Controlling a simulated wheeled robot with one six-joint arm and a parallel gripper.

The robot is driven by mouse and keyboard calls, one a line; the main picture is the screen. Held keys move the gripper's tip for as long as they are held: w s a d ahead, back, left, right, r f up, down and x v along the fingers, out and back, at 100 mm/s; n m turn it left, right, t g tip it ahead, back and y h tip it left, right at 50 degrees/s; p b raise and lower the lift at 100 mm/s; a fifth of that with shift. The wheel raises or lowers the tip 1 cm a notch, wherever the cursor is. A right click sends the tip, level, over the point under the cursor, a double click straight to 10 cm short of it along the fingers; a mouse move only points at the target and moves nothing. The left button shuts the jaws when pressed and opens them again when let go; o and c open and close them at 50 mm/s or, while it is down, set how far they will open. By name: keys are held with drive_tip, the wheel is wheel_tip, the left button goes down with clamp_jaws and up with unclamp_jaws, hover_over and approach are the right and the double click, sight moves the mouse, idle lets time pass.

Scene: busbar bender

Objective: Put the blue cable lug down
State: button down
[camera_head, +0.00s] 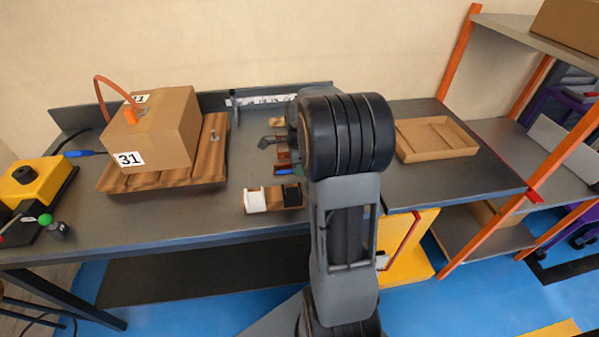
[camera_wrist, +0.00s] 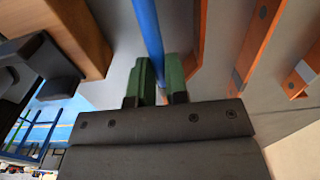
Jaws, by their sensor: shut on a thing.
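My gripper (camera_wrist: 161,82) shows in the wrist view with two green-padded fingers, shut on a long blue cable lug (camera_wrist: 147,28). The lug runs from between the fingers to the top edge of the picture. Grey bench surface lies behind it; I cannot tell whether the lug touches it. In the head view a small blue piece (camera_head: 287,171), apparently the same lug, shows left of my arm. My arm hides the gripper there.
Copper-coloured pieces (camera_wrist: 257,44) lie right of the lug in the wrist view. A wooden holder (camera_head: 291,207) with white and black blocks stands in front of it. A cardboard box (camera_head: 165,125) on a wooden pallet is left; an open tray (camera_head: 438,151) is right.

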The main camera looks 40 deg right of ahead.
drive_tip(key=shift+f, duration=1.15)
drive_tip(key=shift+f, duration=0.1)
drive_tip(key=shift+f, duration=0.15)
drive_tip(key=c, duration=1.4)
unclamp_jaws()
